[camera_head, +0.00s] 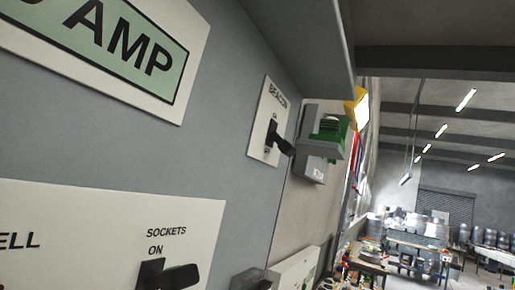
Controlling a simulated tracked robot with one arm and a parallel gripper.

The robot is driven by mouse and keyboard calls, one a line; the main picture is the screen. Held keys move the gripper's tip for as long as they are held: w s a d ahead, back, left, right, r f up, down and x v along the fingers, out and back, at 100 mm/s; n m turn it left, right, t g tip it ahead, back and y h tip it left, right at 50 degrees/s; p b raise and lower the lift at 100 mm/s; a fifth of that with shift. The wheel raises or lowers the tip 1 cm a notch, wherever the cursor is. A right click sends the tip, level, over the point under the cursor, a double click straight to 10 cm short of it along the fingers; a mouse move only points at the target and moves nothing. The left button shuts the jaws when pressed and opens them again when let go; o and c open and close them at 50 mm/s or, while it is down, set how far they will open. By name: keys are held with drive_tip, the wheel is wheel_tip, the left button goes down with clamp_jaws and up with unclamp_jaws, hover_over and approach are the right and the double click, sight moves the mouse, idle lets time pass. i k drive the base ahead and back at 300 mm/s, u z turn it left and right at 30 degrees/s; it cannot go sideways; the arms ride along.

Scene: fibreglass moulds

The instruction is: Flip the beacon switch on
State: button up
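The beacon switch is a white plate (267,117) marked BEACON, on the grey panel right of centre. Its black lever (280,141) juts out from the plate and tilts down to the right. Small marks sit above and below the lever, too small to read surely. Nothing touches the lever. My gripper does not show in this view.
A SOCKETS switch lever (168,274) juts out at the bottom, beside the word ON. An AMP sign (110,45) fills the upper left. A grey hood (305,45) overhangs the panel. A workshop with benches (415,240) lies beyond.

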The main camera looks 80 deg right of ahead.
sight(285, 146)
drive_tip(key=z, duration=1.25)
drive_tip(key=k, duration=0.75)
drive_tip(key=z, duration=0.4)
drive_tip(key=i, duration=0.5)
drive_tip(key=u, duration=0.1)
